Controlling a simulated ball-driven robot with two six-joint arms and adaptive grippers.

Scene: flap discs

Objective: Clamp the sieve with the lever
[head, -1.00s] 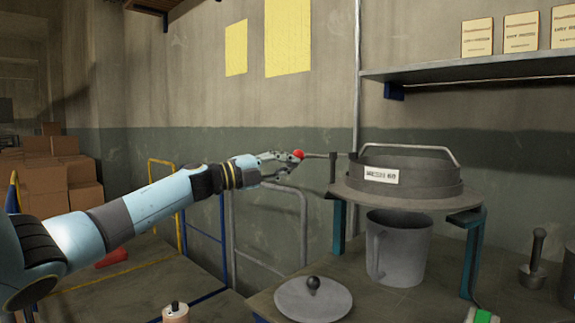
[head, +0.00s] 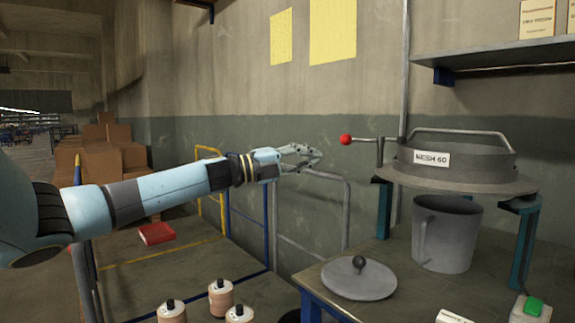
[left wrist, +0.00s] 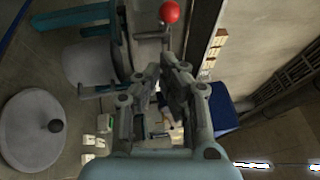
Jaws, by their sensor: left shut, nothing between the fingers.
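The grey sieve (head: 460,160), labelled MESH 60, sits on a round plate on teal legs at the right in the head view. Its lever, tipped with a red ball (head: 345,140), sticks out to the left from a small upright post. My left gripper (head: 318,157) is to the left of the red ball, apart from it, and is shut and empty. In the left wrist view the red ball (left wrist: 169,12) shows at the top, beyond the fingers (left wrist: 165,70). My right gripper is not in view.
A grey jug (head: 450,235) stands under the sieve. A round lid with a black knob (head: 358,285) lies on the table's left part. A green-buttoned box (head: 530,308) is at the front right. Several spools (head: 221,297) stand lower left. Metal rails (head: 310,205) stand behind my arm.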

